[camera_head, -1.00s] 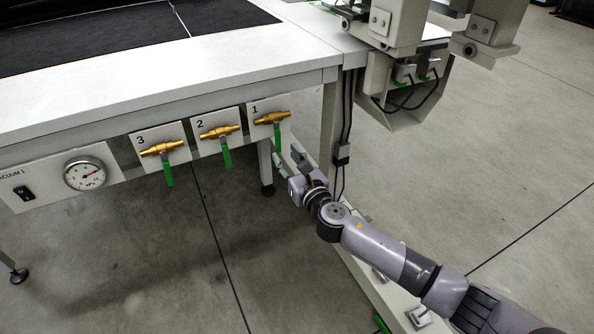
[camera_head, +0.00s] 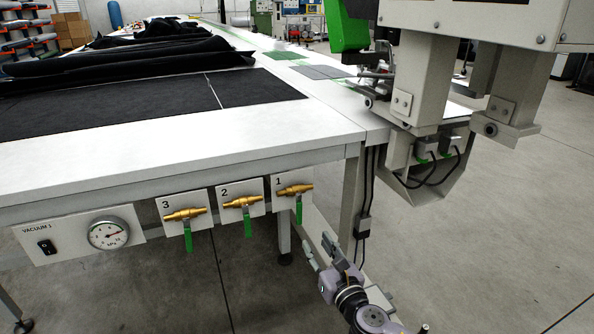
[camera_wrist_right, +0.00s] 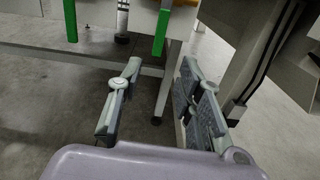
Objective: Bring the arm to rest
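My right gripper (camera_head: 320,245) is in the lower middle of the head view, below and slightly right of the valve marked 1 (camera_head: 295,190). Its two fingers stand apart with nothing between them. The right wrist view also shows the open fingers (camera_wrist_right: 160,68), with floor and a table leg beyond them. The green handle of valve 1 (camera_wrist_right: 160,32) hangs down ahead of the fingers, apart from them. My right arm (camera_head: 372,318) comes in from the bottom edge, mostly cut off. My left gripper is not in view.
The white table (camera_head: 130,150) carries dark cloth (camera_head: 130,108). Valves 2 (camera_head: 243,202) and 3 (camera_head: 185,215), both handles hanging down, and a vacuum gauge (camera_head: 108,233) line its front. The gantry machine (camera_head: 425,90) stands right. Open floor (camera_head: 500,240) lies at right.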

